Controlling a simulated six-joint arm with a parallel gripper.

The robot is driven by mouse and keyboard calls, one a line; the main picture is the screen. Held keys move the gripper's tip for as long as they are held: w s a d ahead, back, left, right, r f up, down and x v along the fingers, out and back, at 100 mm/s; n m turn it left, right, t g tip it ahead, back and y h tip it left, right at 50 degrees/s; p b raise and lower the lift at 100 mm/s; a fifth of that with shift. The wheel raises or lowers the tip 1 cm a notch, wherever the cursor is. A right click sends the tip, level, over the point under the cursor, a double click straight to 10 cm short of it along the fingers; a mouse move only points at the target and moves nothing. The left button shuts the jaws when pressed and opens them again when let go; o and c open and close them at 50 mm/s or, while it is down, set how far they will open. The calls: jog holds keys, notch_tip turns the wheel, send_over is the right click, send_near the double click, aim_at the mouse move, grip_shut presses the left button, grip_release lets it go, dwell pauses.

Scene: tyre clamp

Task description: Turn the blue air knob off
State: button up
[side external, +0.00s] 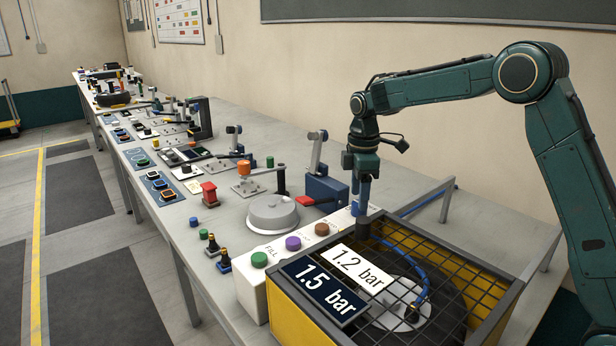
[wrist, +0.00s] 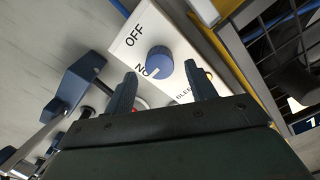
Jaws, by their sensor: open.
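The blue air knob (wrist: 159,60) sits on a white panel (wrist: 128,50) in the wrist view. The panel is marked OFF at the upper left and ON at the lower left of the knob. The knob's white pointer mark faces toward the ON label. My gripper (wrist: 160,70) is open, with one finger on either side below the knob in the picture; I cannot tell whether they touch it. In the side external view my gripper (side external: 361,200) points down behind the tyre cage, and the knob is hidden there.
A yellow cage (side external: 290,318) with a black mesh top holds a tyre (side external: 452,310), close to my gripper. Signs on it read 1.5 bar (side external: 325,290) and 1.2 bar (side external: 358,270). Green (side external: 259,260), purple (side external: 293,243) and brown (side external: 322,229) buttons line the white box.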

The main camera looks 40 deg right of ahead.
aim_at(355, 212)
jog(key=shift+f, duration=1.5)
jog(key=shift+c, duration=0.5)
jog(key=c, duration=0.9)
